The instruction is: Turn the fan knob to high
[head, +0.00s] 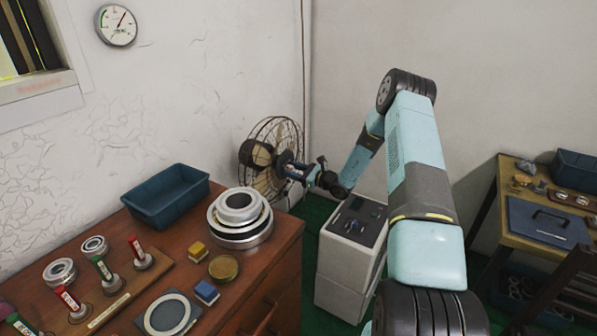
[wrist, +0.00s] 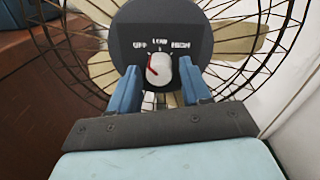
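The fan (head: 277,131) stands behind the cabinet's far corner, its wire cage also filling the wrist view (wrist: 262,75). Its dark control plate (wrist: 200,40) reads OFF, LOW and HIGH from left to right. The pale round knob (wrist: 160,69) sits below the words, with a red mark on its left side, toward OFF. My gripper (wrist: 160,74) points at the plate with one blue finger to each side of the knob. The fingers are open with gaps beside the knob; I cannot tell how deep they reach. In the head view, my gripper (head: 296,171) is at the fan's front, the knob hidden.
A wooden cabinet (head: 270,262) at left holds a blue bin (head: 168,196), stacked bearing rings (head: 240,218) and small blocks. A grey-white console (head: 348,245) stands below my arm. Walls stand close behind the fan.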

